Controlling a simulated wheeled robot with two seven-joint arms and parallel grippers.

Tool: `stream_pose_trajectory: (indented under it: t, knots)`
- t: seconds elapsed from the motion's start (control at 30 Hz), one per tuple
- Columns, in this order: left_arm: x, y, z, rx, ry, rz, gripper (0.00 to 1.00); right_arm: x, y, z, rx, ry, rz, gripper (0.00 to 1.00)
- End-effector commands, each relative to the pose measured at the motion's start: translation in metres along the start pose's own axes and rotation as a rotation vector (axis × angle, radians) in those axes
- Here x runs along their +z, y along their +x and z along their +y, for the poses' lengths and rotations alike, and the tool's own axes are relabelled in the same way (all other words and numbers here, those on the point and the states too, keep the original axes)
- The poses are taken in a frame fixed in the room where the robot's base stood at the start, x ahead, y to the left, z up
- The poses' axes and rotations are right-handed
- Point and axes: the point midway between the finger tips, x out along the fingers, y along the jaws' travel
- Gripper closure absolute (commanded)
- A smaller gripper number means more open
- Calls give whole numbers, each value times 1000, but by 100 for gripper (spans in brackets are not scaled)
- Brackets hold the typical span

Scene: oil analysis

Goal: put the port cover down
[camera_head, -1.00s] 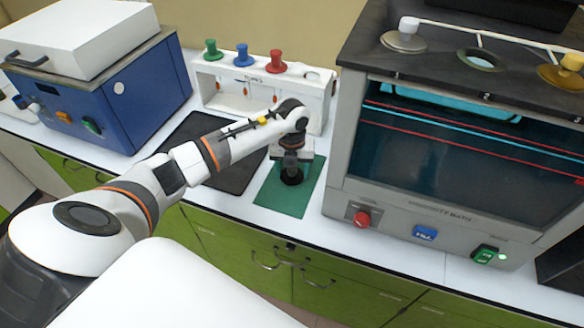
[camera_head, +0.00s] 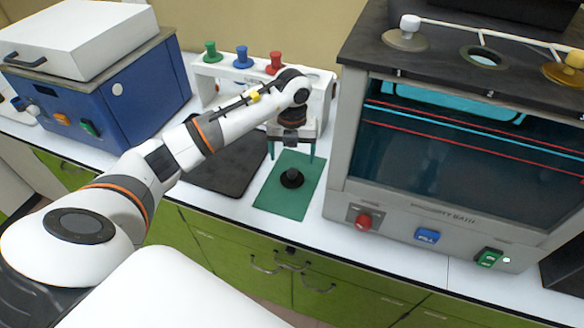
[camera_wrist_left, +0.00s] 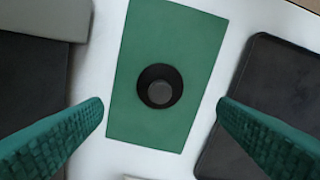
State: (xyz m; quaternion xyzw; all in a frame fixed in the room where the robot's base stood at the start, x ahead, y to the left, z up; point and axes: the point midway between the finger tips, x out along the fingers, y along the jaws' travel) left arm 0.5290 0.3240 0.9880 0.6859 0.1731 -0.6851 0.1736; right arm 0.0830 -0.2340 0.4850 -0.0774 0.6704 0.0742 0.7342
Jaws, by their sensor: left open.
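The port cover (camera_head: 291,178) is a small black round piece with a knob. It rests on the green mat (camera_head: 278,205) on the white counter. In the left wrist view the cover (camera_wrist_left: 160,88) sits on the green mat (camera_wrist_left: 150,125), between the fingers in the picture but not touched by them. My left gripper (camera_head: 291,152) is open and empty above the mat, with clear space between its fingertips and the cover. Its two green fingers show wide apart in the left wrist view. My right gripper does not show.
A dark flat tray (camera_head: 230,165) lies left of the mat. Behind stands a white rack (camera_head: 207,85) with green, blue and red knobbed pieces. The viscosity bath (camera_head: 400,215) is close on the right, with one open port (camera_head: 482,59) on top. A blue machine (camera_head: 135,105) stands left.

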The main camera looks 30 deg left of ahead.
Motion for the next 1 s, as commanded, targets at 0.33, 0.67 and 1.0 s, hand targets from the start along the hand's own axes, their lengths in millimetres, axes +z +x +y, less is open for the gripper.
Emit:
stream_pose_trajectory:
  t: [0.33,0.67,1.0]
  knots:
    - [0,-45,0,-1,-1,1,19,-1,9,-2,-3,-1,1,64]
    - [0,-47,0,-1,0,-1,19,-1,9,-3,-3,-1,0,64]
    - [0,-47,0,-1,0,-1,19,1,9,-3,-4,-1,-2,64]
